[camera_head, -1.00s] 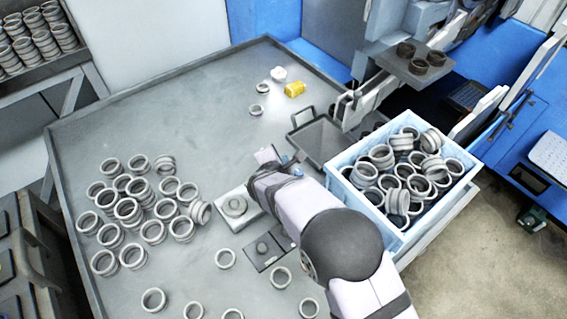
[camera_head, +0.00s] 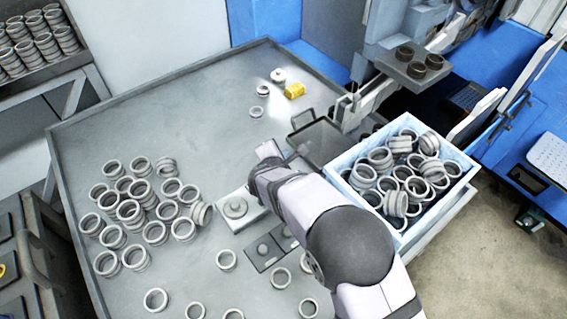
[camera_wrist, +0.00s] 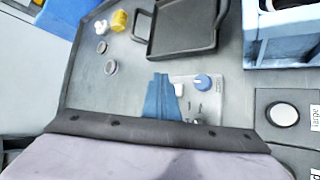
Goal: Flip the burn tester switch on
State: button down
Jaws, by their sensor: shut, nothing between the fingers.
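The burn tester appears to be the pale panel (camera_wrist: 212,95) in the wrist view, with a blue knob (camera_wrist: 202,82) and small switches (camera_wrist: 198,108) below it. I cannot read the switch position. My gripper's blue fingers (camera_wrist: 163,98) are together and empty, over the panel's left part and hiding it. I cannot tell whether they touch it. In the head view my wrist hides most of this spot; a pale base with a round disc (camera_head: 236,207) shows just left of my arm.
A blue-white crate full of rings (camera_head: 345,205) stands right of my arm. A dark tray (camera_head: 322,142) lies behind. Many loose rings (camera_head: 130,210) cover the left of the table (camera_head: 190,110). A yellow object (camera_head: 294,91) stands at the back. Dark plates (camera_head: 263,250) lie in front.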

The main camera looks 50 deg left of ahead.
notch_tip(320, 180, up, 2)
jog(key=shift+d+r+p, duration=0.1)
jog(key=shift+d+p, duration=0.05)
jog(key=shift+p, duration=0.2)
